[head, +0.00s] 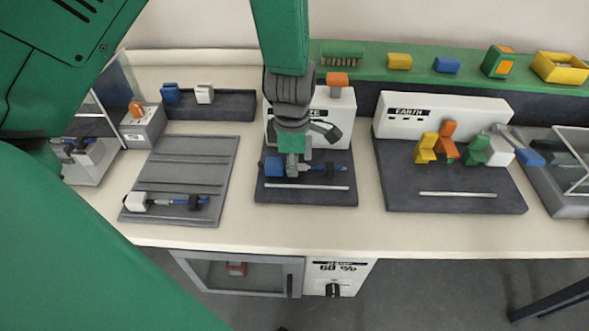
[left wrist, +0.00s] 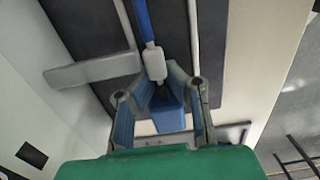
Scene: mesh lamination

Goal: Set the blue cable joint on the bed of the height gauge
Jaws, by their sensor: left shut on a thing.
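The blue cable joint has a blue block (head: 272,166) at its left end and a blue cable with a black sleeve running right. My left gripper (head: 291,168) reaches down from above and is shut on the joint near the blue block. The joint is over a dark bed (head: 300,198) in front of a white housing whose label is partly hidden, ending in "ZE". I cannot tell whether the joint touches the bed. In the left wrist view the fingers (left wrist: 162,92) close around the joint by its blue block (left wrist: 169,117) and white collar (left wrist: 155,64). My right gripper is not seen.
A white-ended joint (head: 136,199) lies on the grey tray (head: 222,165) to the left. The EARTH station (head: 440,115) with coloured levers stands to the right. A light bar (head: 308,187) crosses the bed's front. An orange knob (head: 337,79) tops the housing. The front worktop strip is clear.

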